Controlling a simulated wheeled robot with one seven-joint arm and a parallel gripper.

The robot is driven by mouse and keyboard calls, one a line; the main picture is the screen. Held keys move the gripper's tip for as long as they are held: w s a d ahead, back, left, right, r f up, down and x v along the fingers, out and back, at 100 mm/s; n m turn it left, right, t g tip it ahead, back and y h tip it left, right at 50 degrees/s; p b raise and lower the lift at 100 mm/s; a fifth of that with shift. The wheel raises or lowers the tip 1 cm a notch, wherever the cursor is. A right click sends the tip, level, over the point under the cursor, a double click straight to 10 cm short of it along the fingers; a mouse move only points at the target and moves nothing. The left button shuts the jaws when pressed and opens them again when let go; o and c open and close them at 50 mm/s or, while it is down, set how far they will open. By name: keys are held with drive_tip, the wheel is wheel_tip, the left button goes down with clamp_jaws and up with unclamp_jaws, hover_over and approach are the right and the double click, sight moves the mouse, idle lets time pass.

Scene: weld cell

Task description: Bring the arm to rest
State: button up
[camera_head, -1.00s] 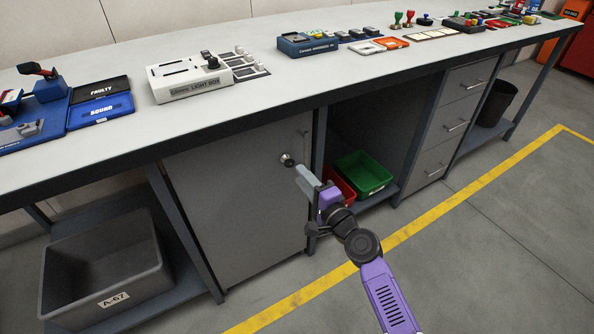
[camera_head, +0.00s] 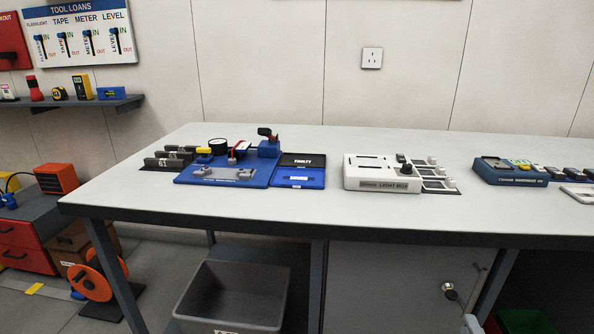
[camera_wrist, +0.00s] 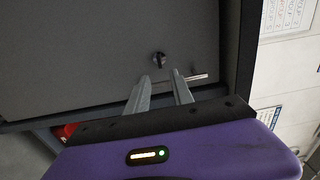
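A dark round knob (camera_wrist: 158,60) and a thin metal bar handle (camera_wrist: 197,77) on the door appear beyond the fingertips. I cannot tell for certain whether the right finger touches the handle. In the head view only a pale piece of my gripper shows at the bottom edge, below the door knob (camera_head: 449,290). The rest of my arm is out of that view.
The long workbench (camera_head: 330,215) carries a blue fixture board (camera_head: 225,180), a light box (camera_head: 382,174) and a blue instrument (camera_head: 510,171). A grey bin (camera_head: 235,295) sits below. An orange reel (camera_head: 92,283) stands on the left floor. Red shows beside the gripper (camera_wrist: 66,130).

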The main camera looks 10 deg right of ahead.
drive_tip(key=s+a+r+n+g+y, duration=0.1)
drive_tip(key=s+a+n+y, duration=0.1)
drive_tip(key=s+a+n, duration=0.75)
drive_tip(key=s+a+r+n+y, duration=0.15)
drive_tip(key=s+a+n, duration=0.4)
drive_tip(key=s, duration=0.65)
drive_tip(key=s+a+r+n+g+y, duration=0.1)
drive_tip(key=s+a+r+n+y, duration=0.1)
drive_tip(key=s+a+n, duration=0.55)
wheel_tip(320, 180, up, 20)
drive_tip(key=s+m+p, duration=0.1)
drive_tip(key=s+p, duration=0.2)
drive_tip(key=p, duration=1.7)
drive_tip(key=shift+a+f, duration=0.2)
drive_tip(key=shift+a, duration=0.15)
